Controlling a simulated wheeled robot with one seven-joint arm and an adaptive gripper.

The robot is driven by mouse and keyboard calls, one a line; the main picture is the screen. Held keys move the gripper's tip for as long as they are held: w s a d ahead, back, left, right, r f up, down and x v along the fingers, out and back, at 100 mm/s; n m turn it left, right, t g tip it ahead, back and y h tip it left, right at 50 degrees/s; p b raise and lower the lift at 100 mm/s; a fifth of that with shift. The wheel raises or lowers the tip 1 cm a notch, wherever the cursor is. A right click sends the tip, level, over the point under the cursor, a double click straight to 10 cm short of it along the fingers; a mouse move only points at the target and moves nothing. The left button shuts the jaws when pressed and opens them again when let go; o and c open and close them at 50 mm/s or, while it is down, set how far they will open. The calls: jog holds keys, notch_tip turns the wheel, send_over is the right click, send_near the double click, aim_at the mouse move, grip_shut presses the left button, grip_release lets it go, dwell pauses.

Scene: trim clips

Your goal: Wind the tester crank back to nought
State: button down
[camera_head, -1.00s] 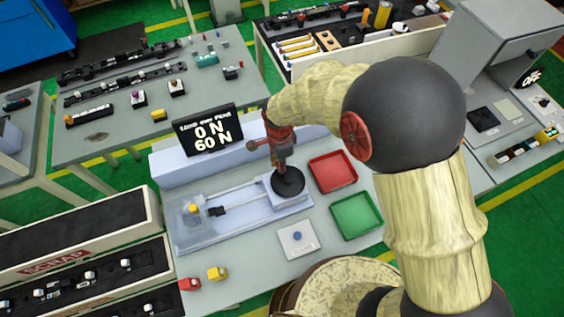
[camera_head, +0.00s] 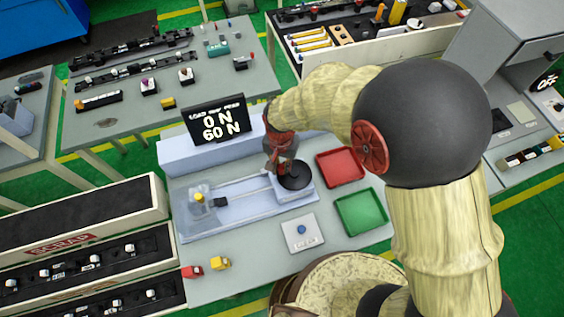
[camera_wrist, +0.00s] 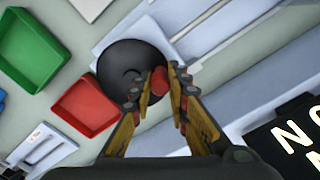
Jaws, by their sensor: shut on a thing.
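The tester (camera_head: 235,212) is a pale blue-grey bench unit with a slide rail. Its crank is a black round disc (camera_head: 294,174) at the right end, also large in the wrist view (camera_wrist: 118,65). My gripper (camera_head: 281,166) is at the disc's left side, pointing down. In the wrist view my gripper (camera_wrist: 164,82) is shut on the red crank knob (camera_wrist: 160,78), at the disc's edge; the fingers partly hide it. The tester's display (camera_head: 217,120) reads 0 N above 60 N.
A red tray (camera_head: 341,167) and a green tray (camera_head: 361,212) lie right of the crank. A white plate with a blue button (camera_head: 302,231) is in front. Red and yellow clips (camera_head: 220,263) lie at the front left. The display stands close behind my gripper.

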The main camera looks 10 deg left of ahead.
aim_at(299, 185)
jog(key=n, duration=0.2)
jog(key=s+n, duration=0.1)
jog(key=s+d+n, duration=0.1)
jog(key=n, duration=0.1)
jog(key=shift+n, duration=0.3)
jog(key=n, duration=0.1)
jog(key=d+n, duration=0.1)
jog(key=n, duration=0.1)
jog(key=s+n, duration=0.1)
jog(key=n, duration=0.1)
jog(key=shift+s+d, duration=0.1)
jog(key=shift+d, duration=0.15)
jog(key=n, duration=0.2)
jog(key=d+n, duration=0.1)
jog(key=n, duration=0.1)
jog(key=d+n, duration=0.1)
jog(key=shift+s+n, duration=0.2)
jog(key=shift+n, duration=0.2)
jog(key=n, duration=0.2)
jog(key=d+n, duration=0.2)
jog(key=n, duration=0.1)
jog(key=shift+w+n, duration=0.3)
jog(key=shift+d, duration=0.1)
jog(key=c, duration=1.7)
grip_release()
